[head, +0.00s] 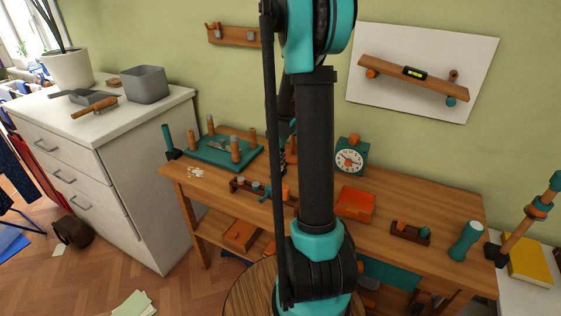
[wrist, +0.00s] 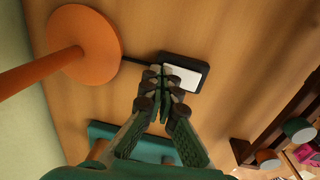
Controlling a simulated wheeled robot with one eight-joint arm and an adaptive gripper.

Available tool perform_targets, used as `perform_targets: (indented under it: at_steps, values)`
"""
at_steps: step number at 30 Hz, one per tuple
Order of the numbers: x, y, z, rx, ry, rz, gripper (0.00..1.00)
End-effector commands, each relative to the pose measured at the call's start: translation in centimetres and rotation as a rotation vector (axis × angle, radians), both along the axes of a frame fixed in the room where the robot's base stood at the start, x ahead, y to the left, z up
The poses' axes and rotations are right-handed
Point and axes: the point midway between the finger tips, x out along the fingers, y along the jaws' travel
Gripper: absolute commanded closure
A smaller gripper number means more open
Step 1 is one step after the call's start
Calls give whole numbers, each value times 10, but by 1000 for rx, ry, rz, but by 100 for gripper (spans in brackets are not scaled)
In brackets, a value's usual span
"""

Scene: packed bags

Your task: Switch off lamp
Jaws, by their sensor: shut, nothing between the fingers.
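In the wrist view, a lamp's round orange base (wrist: 85,42) with an orange pole (wrist: 40,72) stands at the upper left on the wooden table (wrist: 240,60). A black switch box (wrist: 203,62) with a white rocker (wrist: 180,78) lies to its right, joined to the base by a short dark cord. My gripper (wrist: 165,78) is shut and empty, with its fingertips over the left part of the switch. I cannot tell whether they touch the rocker. In the head view my arm hides the gripper and the switch. The lamp's shade and light are not in view.
A teal board (wrist: 130,140) lies below the gripper in the wrist view. A white cabinet (head: 150,150) stands at the left.

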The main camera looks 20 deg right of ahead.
Motion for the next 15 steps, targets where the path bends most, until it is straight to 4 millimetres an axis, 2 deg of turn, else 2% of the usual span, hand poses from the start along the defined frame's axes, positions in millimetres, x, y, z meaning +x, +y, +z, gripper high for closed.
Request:
perform_targets:
  at_steps: [15]
  values:
    - [-9,10,6,0,0,2,100]
